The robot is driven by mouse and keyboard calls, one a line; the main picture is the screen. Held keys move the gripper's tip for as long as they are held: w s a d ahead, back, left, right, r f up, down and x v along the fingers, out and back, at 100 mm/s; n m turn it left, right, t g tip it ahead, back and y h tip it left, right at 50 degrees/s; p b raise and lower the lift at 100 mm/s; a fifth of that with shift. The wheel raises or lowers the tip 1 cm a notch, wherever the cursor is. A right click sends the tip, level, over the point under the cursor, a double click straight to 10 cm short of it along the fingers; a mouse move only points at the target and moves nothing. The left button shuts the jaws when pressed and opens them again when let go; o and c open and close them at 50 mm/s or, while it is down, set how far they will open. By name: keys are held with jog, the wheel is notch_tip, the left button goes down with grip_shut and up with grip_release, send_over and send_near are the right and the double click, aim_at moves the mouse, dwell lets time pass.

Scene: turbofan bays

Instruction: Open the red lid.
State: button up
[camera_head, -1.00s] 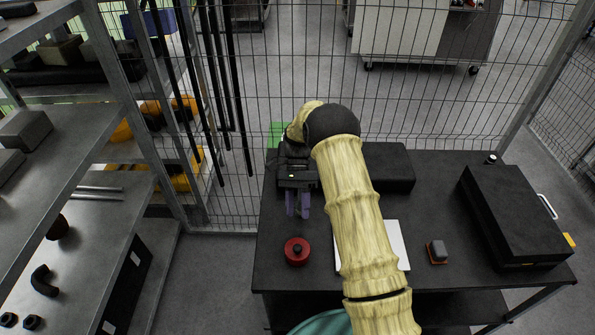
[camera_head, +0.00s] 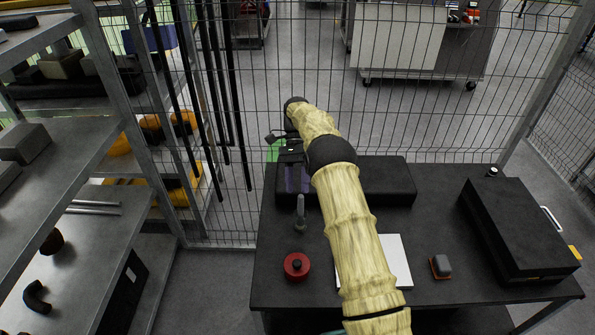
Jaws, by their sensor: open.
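The red lid (camera_head: 297,266) is a round red piece with a black knob on top. It sits at the left front of the black table (camera_head: 420,290). Whether it covers a container cannot be told from above. My gripper (camera_head: 294,180) is open, with two purple-tinted fingers apart and nothing seen between them. It is behind the lid, near the table's back left, in front of a dark case, and not touching the lid. My arm crosses the table to the right of the lid.
A small grey upright piece (camera_head: 300,214) stands between the lid and my gripper. A black case (camera_head: 388,182) lies at the back, a white sheet (camera_head: 396,262) mid-table, a grey-orange block (camera_head: 440,266) and large black case (camera_head: 515,230) at right. A mesh fence (camera_head: 430,110) stands behind.

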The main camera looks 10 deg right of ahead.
jog(key=p+v, duration=0.2)
jog(key=p, duration=0.5)
jog(key=shift+a+r, duration=0.1)
jog(key=shift+r, duration=0.1)
jog(key=shift+r+p, duration=0.15)
jog(key=shift+p, duration=0.9)
jog(key=shift+w+p, duration=0.1)
jog(key=shift+p, duration=0.65)
